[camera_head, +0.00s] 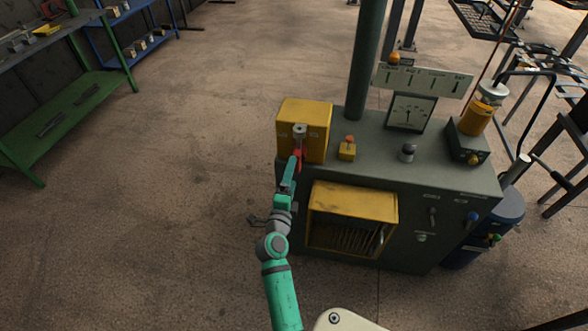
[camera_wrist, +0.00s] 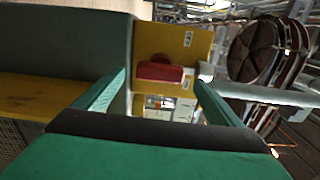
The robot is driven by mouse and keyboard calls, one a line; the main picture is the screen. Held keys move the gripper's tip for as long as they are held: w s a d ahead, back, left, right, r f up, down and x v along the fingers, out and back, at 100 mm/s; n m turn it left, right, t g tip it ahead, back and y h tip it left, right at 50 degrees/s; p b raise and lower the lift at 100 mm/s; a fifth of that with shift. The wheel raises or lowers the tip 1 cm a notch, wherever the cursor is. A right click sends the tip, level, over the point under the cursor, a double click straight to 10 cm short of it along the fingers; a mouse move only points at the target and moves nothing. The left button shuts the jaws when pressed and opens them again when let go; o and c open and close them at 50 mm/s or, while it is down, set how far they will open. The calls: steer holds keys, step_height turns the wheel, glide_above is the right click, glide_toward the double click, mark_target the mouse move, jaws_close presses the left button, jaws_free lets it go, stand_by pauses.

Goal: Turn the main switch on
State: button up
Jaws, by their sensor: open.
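The main switch appears to be the yellow box (camera_head: 317,118) at the left end of the grey-green machine top. A red handle (camera_head: 298,154) shows on its front, and a grey knob sits above it. In the wrist view the red handle (camera_wrist: 160,72) lies across the yellow face (camera_wrist: 171,42), between two small white labels too small to read surely. My gripper (camera_head: 291,168) is right in front of the box. In the wrist view its green fingers (camera_wrist: 157,90) are spread, one either side of the handle. I cannot tell whether they touch it.
A yellow-framed opening (camera_head: 352,203) sits in the machine front. A small yellow button box (camera_head: 347,149), a dial gauge (camera_head: 409,111) and a dark post (camera_head: 366,60) stand on the machine. Green shelving (camera_head: 62,102) is far left. The floor left of the machine is clear.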

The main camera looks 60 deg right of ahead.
steer(key=v, duration=0.6)
steer(key=shift+r, duration=0.1)
steer(key=shift+w, duration=0.1)
stand_by(0.4)
steer(key=s+a+f+n+t+y, duration=0.1)
steer(key=a+f+n+t+y, duration=0.2)
steer(key=a+n, duration=0.55)
steer(key=a+f+n+t+y, duration=0.3)
steer(key=a+n+y, duration=0.15)
steer(key=a, duration=0.65)
steer(key=s+a+f+n+t+y, duration=0.1)
steer(key=a+f+n+t+y, duration=0.2)
steer(key=a+n, duration=0.55)
steer(key=s+a+r+n+y, duration=0.2)
steer(key=s+a+r+n, duration=0.1)
steer(key=a, duration=0.4)
steer(key=s+a+r+n+t+y, duration=0.1)
steer(key=s+a+r+n+y, duration=0.1)
steer(key=s+a, duration=0.4)
steer(key=s+a+r+n+y, duration=0.3)
steer(key=s+a+r+n, duration=0.1)
steer(key=a, duration=0.5)
steer(key=shift+s+n, duration=0.65)
steer(key=shift+n, duration=0.6)
steer(key=shift+a, duration=0.1)
